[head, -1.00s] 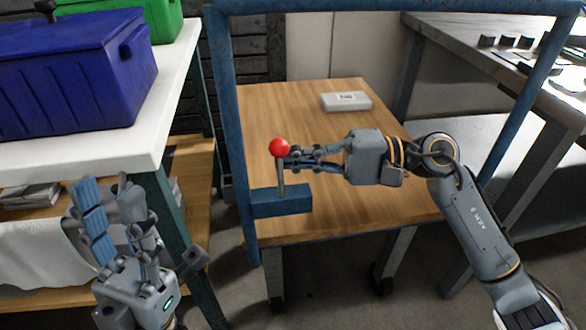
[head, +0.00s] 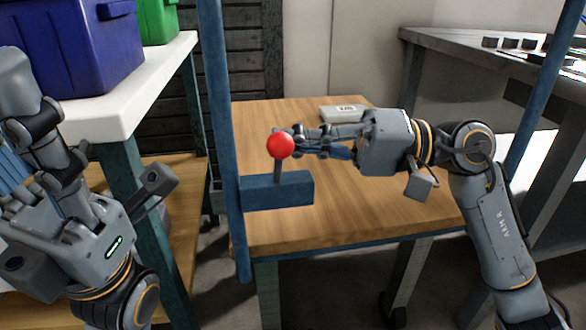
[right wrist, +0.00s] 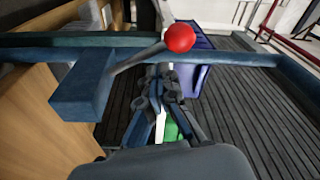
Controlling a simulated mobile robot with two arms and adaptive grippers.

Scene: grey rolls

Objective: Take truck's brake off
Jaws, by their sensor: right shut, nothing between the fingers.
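The brake lever is a grey rod with a red ball knob (head: 281,145), rising from a blue block (head: 277,191) on the frame of the truck (head: 345,220). My right gripper (head: 298,143) is shut and empty, its fingertips right beside the knob and upper rod. In the right wrist view the knob (right wrist: 179,38) stands just beyond the fingertips (right wrist: 166,72), and the rod slants from the block (right wrist: 82,88). Contact cannot be told. My left gripper (head: 30,145) is at the left, away from the lever; its finger opening is unclear.
A small white box (head: 343,113) lies at the back of the wooden deck. A white table (head: 120,110) with a blue bin (head: 75,45) and a green bin (head: 157,20) is at left. A grey workbench (head: 480,60) stands at right. Most of the deck is clear.

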